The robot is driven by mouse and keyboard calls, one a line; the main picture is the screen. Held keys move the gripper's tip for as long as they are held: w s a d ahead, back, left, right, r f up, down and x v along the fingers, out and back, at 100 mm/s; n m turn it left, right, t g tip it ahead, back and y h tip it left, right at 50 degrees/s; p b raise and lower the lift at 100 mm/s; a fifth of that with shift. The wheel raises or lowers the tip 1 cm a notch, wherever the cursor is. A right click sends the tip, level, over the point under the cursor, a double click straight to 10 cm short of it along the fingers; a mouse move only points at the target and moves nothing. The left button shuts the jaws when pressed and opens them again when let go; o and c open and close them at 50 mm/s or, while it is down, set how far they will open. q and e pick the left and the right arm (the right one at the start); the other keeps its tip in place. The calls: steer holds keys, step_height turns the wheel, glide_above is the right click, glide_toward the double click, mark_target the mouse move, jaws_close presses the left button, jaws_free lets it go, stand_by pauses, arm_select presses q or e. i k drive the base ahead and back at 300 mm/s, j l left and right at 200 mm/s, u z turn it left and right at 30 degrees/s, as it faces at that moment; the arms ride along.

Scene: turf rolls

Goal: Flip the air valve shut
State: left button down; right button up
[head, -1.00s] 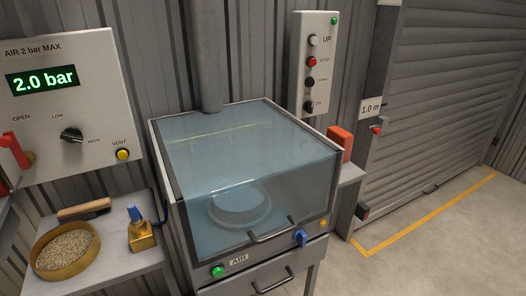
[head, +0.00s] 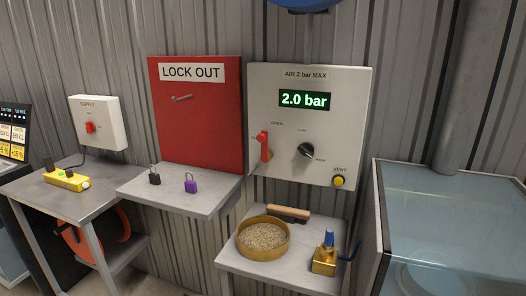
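The air panel (head: 345,120) is a pale box on the corrugated wall, marked AIR 2 bar MAX. Its green display (head: 304,100) reads 2.0 bar. The air valve's red lever (head: 264,147) is at the panel's left side, standing upright near the word OPEN. A black regulator knob (head: 305,151) is to its right, and a yellow VENT button (head: 339,181) is at the lower right. Neither of my grippers is in view.
A red LOCK OUT board (head: 200,125) hangs left of the panel, above a shelf (head: 205,205) with black and purple padlocks. Below the panel, a small table (head: 238,263) bears a sieve (head: 264,238), a brush and a brass fitting. A glazed cabinet (head: 440,200) stands at right.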

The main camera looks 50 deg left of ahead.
mark_target(262, 137)
steer(key=u, duration=0.4)
steer(key=k+u, duration=0.1)
steer(key=u, duration=0.25)
steer(key=k+u, duration=0.1)
steer(key=u, duration=0.65)
